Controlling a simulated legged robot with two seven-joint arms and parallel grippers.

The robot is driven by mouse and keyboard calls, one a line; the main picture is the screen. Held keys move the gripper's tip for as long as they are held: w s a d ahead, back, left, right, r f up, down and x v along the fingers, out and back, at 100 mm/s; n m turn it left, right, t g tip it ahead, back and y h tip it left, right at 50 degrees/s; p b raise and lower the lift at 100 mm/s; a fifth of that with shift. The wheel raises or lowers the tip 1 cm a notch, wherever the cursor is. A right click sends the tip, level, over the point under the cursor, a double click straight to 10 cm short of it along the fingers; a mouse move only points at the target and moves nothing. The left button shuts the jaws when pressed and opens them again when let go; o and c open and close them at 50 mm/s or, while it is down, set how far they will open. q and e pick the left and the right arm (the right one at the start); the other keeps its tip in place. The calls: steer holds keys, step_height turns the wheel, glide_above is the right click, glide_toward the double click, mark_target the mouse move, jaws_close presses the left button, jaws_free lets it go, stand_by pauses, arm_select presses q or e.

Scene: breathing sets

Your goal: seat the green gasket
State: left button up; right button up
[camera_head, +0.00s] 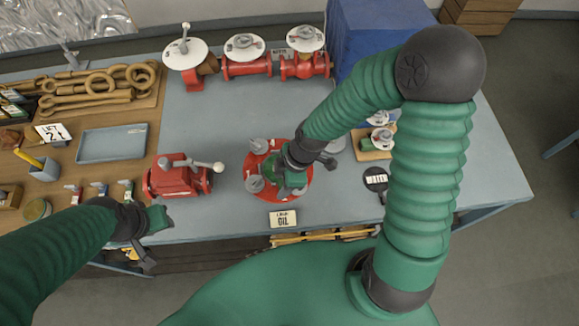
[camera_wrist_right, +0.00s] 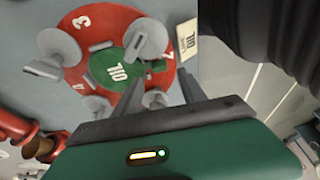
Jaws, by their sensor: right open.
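An OIL card (camera_head: 283,218) stands in front of the plate. Red valves (camera_head: 246,66) line the back, near a blue box (camera_head: 368,35). Bench is clear behind the plate.

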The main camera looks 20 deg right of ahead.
steer(key=p+v, duration=0.1)
steer(key=v, duration=1.2)
steer(key=shift+r, duration=0.45)
steer(key=shift+d, duration=0.1)
